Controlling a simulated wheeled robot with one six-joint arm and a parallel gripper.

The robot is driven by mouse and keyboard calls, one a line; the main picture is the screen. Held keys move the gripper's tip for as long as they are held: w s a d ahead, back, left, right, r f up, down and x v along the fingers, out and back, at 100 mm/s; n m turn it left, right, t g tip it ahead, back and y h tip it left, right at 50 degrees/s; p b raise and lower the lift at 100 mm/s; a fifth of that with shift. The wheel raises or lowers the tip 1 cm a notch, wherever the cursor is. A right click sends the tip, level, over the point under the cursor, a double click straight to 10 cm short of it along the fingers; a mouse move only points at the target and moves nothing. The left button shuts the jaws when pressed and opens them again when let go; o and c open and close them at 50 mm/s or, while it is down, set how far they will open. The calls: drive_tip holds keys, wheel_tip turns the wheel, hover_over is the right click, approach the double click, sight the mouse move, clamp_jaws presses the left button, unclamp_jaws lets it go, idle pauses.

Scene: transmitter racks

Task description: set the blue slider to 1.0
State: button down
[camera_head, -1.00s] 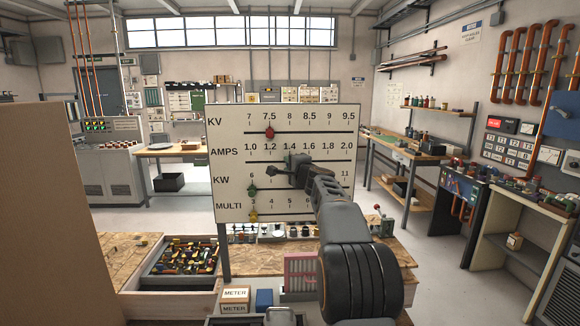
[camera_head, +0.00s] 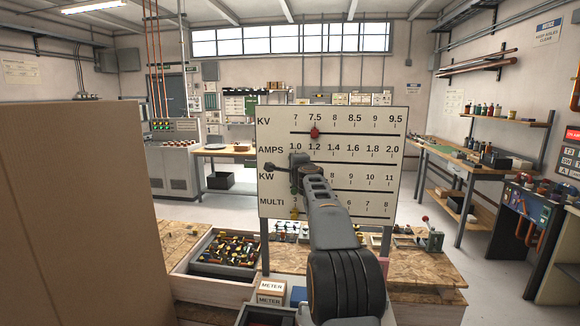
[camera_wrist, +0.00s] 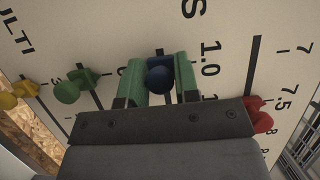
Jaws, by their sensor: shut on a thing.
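The white slider board (camera_head: 375,205) faces me with KV, AMPS, KW and MULTI scales. In the wrist view the blue slider (camera_wrist: 160,73) sits between the two green fingers of my gripper (camera_wrist: 160,80), which is shut on it. It is on the AMPS row, about level with the 1.0 mark (camera_wrist: 209,60). In the head view my gripper (camera_head: 298,162) is at the left end of the AMPS row, just below 1.0, and hides the blue slider.
The red slider (camera_head: 315,132) is at 7.5 on the KV row above; it also shows in the wrist view (camera_wrist: 260,115). A green slider (camera_wrist: 68,91) and a yellow slider (camera_wrist: 22,90) are on neighbouring rows. A large brown panel (camera_head: 80,200) stands at the left.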

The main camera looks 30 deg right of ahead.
drive_tip(key=c, duration=0.9)
unclamp_jaws()
drive_tip(key=shift+w+a, duration=0.15)
drive_tip(key=shift+a, duration=0.05)
drive_tip(key=b+v, duration=0.6)
drive_tip(key=v, duration=0.8)
drive_tip(key=shift+d, duration=0.1)
